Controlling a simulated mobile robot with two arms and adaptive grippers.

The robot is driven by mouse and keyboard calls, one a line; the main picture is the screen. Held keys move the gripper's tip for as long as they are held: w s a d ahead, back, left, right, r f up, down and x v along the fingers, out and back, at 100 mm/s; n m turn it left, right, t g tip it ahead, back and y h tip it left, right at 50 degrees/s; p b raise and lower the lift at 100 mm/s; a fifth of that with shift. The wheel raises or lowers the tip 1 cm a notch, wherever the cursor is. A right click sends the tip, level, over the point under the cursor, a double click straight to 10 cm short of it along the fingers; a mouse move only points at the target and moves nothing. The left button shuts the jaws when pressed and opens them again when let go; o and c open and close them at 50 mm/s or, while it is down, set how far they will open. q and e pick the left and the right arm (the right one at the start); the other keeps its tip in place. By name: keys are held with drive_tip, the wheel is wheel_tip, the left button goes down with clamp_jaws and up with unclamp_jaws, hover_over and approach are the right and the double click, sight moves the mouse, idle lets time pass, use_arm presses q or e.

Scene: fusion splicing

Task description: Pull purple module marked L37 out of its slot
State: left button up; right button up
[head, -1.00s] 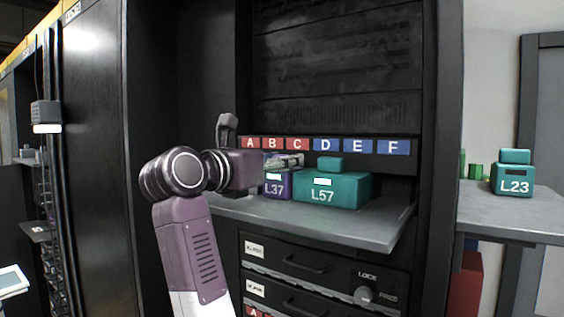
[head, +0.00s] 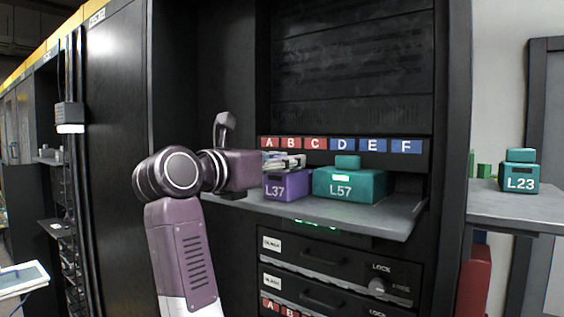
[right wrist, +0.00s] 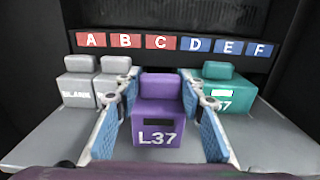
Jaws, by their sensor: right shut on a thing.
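The purple module marked L37 (head: 292,186) is on the grey shelf under the lettered strip, left of the teal module L57 (head: 350,186). In the right wrist view the L37 module (right wrist: 158,112) stands between the two blue-padded fingers, its front forward of its neighbours. My right gripper (right wrist: 159,90) is shut on it, one finger on each side; in the head view the gripper (head: 284,161) reaches over its top from the left. The module's back and underside are hidden. My left gripper is not in view.
Two grey blank modules (right wrist: 82,88) stand left of L37 under A and B. L57 (right wrist: 226,90) is close on the right. The shelf (head: 390,215) is bare in front. Another teal module, L23 (head: 519,178), sits on a side table (head: 520,207) at right.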

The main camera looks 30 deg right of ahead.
drive_tip(key=o, duration=1.4)
wheel_tip(320, 180, up, 10)
